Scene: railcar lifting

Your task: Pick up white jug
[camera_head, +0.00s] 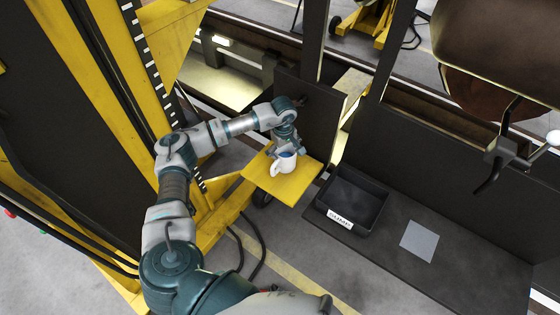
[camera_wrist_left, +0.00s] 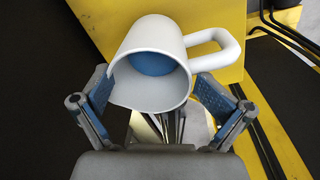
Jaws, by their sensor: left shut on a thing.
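The white jug (camera_head: 287,161) is at the yellow platform (camera_head: 283,183) in the head view; I cannot tell whether it touches the platform. It is a white vessel with a loop handle and something blue inside. In the left wrist view the jug (camera_wrist_left: 128,92) sits between the blue-padded fingers, its open mouth facing the camera and its handle to the right. My left gripper (camera_head: 284,148) is shut on the jug, with one finger at each side. My right gripper is not in view.
A black bin (camera_head: 355,200) with a white label stands right of the platform. A grey square plate (camera_head: 419,241) lies on the dark surface further right. A yellow lifting column (camera_head: 105,80) rises on the left. Black cables (camera_head: 250,245) lie on the floor below the platform.

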